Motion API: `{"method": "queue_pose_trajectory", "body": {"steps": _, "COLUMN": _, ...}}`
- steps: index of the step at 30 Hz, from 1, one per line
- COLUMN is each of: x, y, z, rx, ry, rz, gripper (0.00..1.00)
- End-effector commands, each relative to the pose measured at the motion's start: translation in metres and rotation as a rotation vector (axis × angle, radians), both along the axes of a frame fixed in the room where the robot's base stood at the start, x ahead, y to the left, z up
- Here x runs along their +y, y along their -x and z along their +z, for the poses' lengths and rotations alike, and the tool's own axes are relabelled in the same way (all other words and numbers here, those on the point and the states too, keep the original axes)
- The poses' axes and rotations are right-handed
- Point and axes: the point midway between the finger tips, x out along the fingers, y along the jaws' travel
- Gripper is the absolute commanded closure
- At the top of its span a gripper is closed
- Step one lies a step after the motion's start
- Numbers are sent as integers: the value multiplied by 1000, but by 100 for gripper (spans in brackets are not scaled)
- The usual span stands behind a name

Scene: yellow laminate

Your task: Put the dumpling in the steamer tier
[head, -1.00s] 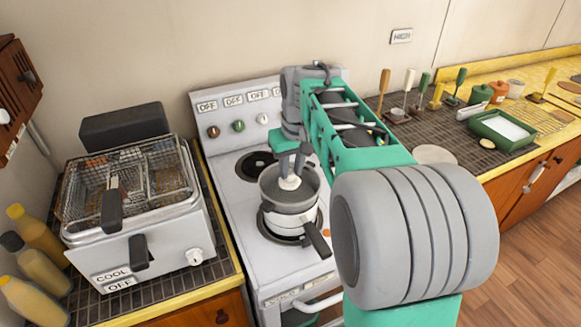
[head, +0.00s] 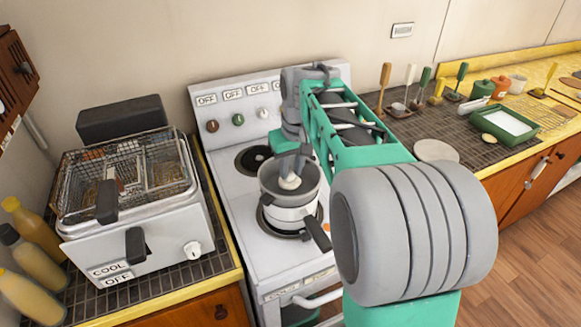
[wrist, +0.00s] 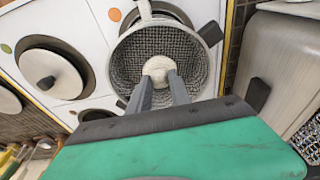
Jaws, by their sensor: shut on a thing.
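The dumpling (head: 290,183) is a small pale round piece. My gripper (wrist: 160,82) is shut on it, with one finger on each side. In the head view my gripper (head: 291,172) points down into the steamer tier's opening. The steamer tier (head: 268,195) is a round grey vessel with a mesh-patterned inside and dark side handles, on a pot on the stove's front burner. In the wrist view the dumpling (wrist: 158,66) overlaps the tier's mesh inside (wrist: 128,65), off its middle. I cannot tell whether it touches the bottom.
A deep fryer (head: 140,225) with wire baskets stands left of the stove (head: 228,185). The counter at right holds utensils and a green tray (head: 490,135). My arm hides the stove's right side.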

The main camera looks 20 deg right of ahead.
Motion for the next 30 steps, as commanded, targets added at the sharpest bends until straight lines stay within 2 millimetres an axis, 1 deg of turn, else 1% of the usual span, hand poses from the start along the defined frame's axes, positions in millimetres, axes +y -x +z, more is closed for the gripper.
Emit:
{"method": "queue_pose_trajectory", "body": {"steps": 21, "x": 0, "y": 0, "z": -19, "rx": 1, "ry": 0, "rz": 0, "gripper": 100}}
{"method": "queue_pose_trajectory", "body": {"steps": 25, "x": 0, "y": 0, "z": -19, "rx": 1, "ry": 0, "rz": 0, "gripper": 100}}
{"method": "queue_pose_trajectory", "body": {"steps": 26, "x": 0, "y": 0, "z": -19, "rx": 1, "ry": 0, "rz": 0, "gripper": 77}}
{"method": "queue_pose_trajectory", "body": {"steps": 30, "x": 0, "y": 0, "z": -19, "rx": 1, "ry": 0, "rz": 0, "gripper": 88}}
